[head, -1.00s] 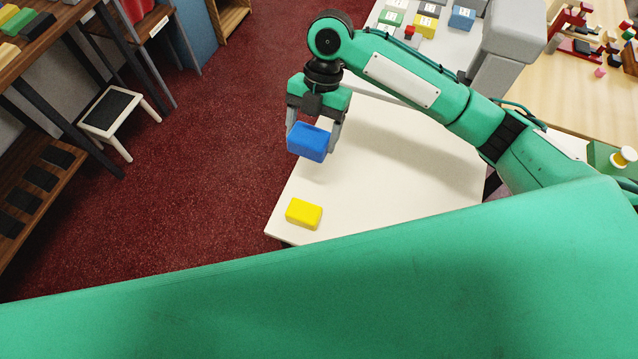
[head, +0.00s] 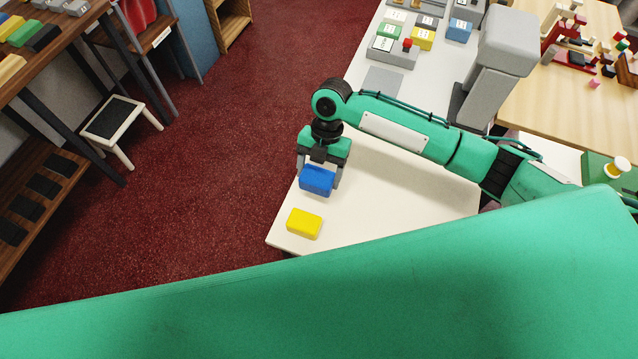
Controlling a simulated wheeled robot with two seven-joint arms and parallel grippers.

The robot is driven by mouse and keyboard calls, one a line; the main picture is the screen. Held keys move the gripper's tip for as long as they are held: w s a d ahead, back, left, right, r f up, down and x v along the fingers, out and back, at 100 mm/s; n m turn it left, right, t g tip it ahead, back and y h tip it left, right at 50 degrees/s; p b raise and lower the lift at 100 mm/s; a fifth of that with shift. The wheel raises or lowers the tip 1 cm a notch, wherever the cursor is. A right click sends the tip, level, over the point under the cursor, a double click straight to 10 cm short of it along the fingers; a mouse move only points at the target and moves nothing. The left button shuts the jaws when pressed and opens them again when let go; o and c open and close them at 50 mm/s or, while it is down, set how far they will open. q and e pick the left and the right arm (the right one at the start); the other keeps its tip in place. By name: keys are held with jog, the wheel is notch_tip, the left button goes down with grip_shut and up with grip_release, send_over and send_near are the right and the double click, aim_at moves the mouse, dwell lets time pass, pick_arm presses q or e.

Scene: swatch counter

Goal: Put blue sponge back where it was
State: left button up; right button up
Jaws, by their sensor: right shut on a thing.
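The blue sponge (head: 317,180) is a small rounded block between the fingers of my right gripper (head: 318,178). The gripper is shut on it and points down over the left part of the white table (head: 400,198). I cannot tell whether the sponge touches the table top. A yellow sponge (head: 304,223) lies on the same table, just nearer than the blue one, close to the table's left edge. My left gripper is not in view.
A wooden table (head: 545,105) stands at right. A stool (head: 112,118) and shelves stand at left on red carpet. The white table's right part is clear.

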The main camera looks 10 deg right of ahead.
aim_at(317, 199)
notch_tip(317, 199, down, 4)
jog(key=shift+r, duration=0.25)
notch_tip(317, 199, down, 4)
jog(key=shift+f+p, duration=0.15)
jog(key=shift+p, duration=0.75)
jog(key=shift+s, duration=0.1)
jog(key=o, duration=0.9)
jog(key=shift+f, duration=0.1)
jog(key=shift+f+b, duration=0.2)
jog(key=shift+b, duration=0.1)
jog(key=b+v, duration=0.1)
jog(key=v, duration=0.1)
jog(key=b+v, duration=0.1)
jog(key=v, duration=0.1)
jog(key=shift+w+a+f, duration=0.1)
jog(key=shift+w+a, duration=0.1)
jog(key=shift+w, duration=0.1)
jog(key=shift+a+b+v, duration=0.15)
jog(key=shift+b+v, duration=0.45)
jog(key=shift+v, duration=1.95)
jog(key=shift+a+b+v, duration=0.1)
jog(key=shift+b+v, duration=0.5)
jog(key=shift+v, duration=1.95)
